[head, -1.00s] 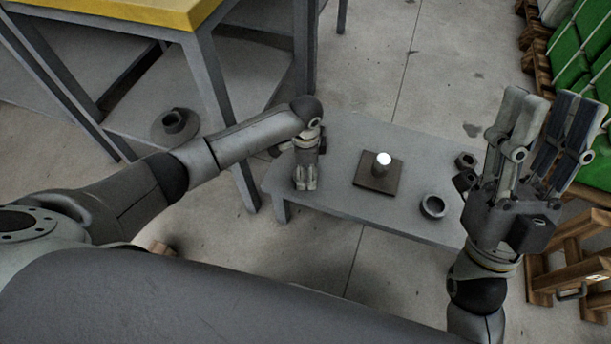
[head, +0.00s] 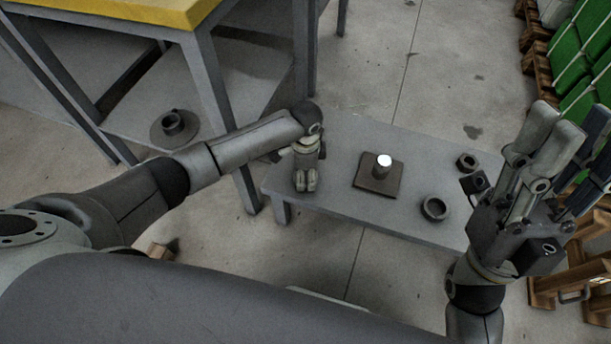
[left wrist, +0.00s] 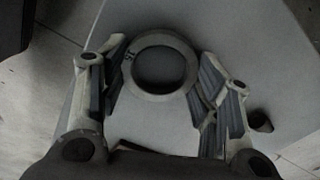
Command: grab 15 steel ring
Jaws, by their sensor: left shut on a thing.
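My left gripper (head: 305,183) points down over the left end of the low grey table (head: 335,200). In the left wrist view the left gripper (left wrist: 162,62) is shut on a dark grey steel ring (left wrist: 190,65), with a finger on either side of it. A small mark that looks like 15 is on the ring's left rim. In the head view the gripper hides this ring, and I cannot tell whether it is off the tabletop. My right gripper (head: 568,140) is raised, open and empty at the right.
A square plate (head: 365,183) with an upright, bright-topped post (head: 383,166) stands mid-table. Two other rings, a larger one (head: 435,208) and a smaller one (head: 467,162), lie to its right. A yellow-topped bench (head: 120,10) has a round flanged part (head: 172,123) on its lower shelf.

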